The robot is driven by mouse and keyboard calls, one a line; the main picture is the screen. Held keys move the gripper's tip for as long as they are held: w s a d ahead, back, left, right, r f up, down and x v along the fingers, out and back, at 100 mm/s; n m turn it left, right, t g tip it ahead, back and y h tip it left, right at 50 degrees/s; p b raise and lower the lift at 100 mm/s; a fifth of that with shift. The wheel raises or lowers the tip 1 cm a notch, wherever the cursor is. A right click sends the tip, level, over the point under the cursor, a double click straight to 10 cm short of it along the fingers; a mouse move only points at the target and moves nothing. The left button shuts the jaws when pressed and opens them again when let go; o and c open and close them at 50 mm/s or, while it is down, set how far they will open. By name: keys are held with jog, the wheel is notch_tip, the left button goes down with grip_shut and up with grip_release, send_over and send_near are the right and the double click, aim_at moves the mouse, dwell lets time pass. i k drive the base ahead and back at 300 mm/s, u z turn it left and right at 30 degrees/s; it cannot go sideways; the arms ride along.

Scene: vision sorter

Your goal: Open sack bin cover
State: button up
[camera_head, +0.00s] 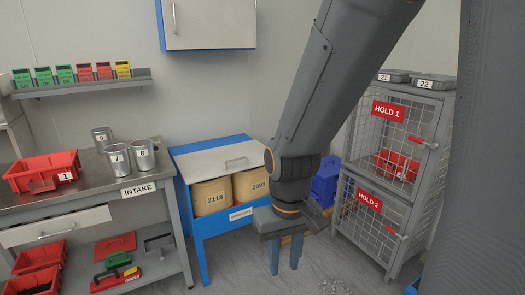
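The sack bin (187,205) is a blue-framed cabinet at the centre, right of the intake bench. Its cover (208,162) is a pale grey panel with a bar handle (237,162) near its right side. The cover lies across the upper part of the bin; sack 2118 (211,196) and sack 2093 (248,185) show below its front edge. My gripper (285,266) points down in front of the bin's right side, below the handle and apart from it. Its two fingers are spread with nothing between them. My arm hides the bin's right end.
The intake bench (100,205) at left holds a red bin (40,172) and several metal cans. A blue-edged wall cabinet (208,22) hangs above the sack bin. Wire hold cages (385,185) stand at right, with blue crates (326,180) beside them. Floor in front of the bin is mostly clear.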

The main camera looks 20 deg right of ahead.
aim_at(195, 167)
jog(key=z, duration=0.65)
jog(key=i, duration=1.5)
jog(key=u, duration=0.55)
jog(key=i, duration=0.55)
jog(key=u, duration=0.45)
